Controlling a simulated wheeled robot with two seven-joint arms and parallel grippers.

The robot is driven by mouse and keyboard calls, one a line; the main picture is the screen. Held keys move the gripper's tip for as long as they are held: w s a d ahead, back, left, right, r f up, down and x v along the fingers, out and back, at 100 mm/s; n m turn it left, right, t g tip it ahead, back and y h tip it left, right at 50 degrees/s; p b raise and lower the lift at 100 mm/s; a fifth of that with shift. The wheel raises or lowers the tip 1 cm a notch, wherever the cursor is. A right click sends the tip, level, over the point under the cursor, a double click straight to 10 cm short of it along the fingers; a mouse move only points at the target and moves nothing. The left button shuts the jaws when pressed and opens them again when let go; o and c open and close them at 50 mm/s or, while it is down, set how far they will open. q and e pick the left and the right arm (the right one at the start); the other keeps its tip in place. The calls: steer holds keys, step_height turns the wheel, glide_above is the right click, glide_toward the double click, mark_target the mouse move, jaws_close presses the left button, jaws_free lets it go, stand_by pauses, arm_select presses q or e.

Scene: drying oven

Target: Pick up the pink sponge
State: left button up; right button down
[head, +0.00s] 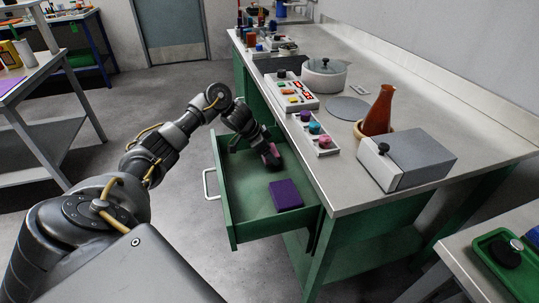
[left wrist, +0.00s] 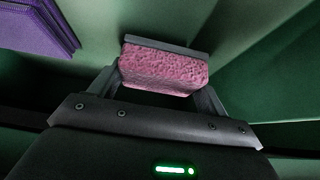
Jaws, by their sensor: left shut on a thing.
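The pink sponge (left wrist: 163,70) is between the two fingers of my left gripper (left wrist: 160,85) in the left wrist view, and the gripper is shut on it. In the head view my left gripper (head: 271,156) reaches into the open green drawer (head: 245,205), and a small part of the pink sponge (head: 274,149) shows at its fingers. I cannot tell whether the sponge touches the drawer floor. A purple block (head: 286,195) lies in the drawer nearer the front of the view; it also shows at the upper left in the left wrist view (left wrist: 35,25). My right gripper is not in view.
The bench top (head: 340,190) above the drawer holds a grey box (head: 408,160), a brown flask (head: 379,112), a rack of coloured caps (head: 315,133) and a white pot (head: 324,75). The drawer's handle (head: 208,184) faces left. Floor left of the drawer is clear.

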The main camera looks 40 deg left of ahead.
arm_select(q)
steer(key=a+r+p, duration=0.3)
steer(key=a+r, duration=0.8)
steer(key=a, duration=0.3)
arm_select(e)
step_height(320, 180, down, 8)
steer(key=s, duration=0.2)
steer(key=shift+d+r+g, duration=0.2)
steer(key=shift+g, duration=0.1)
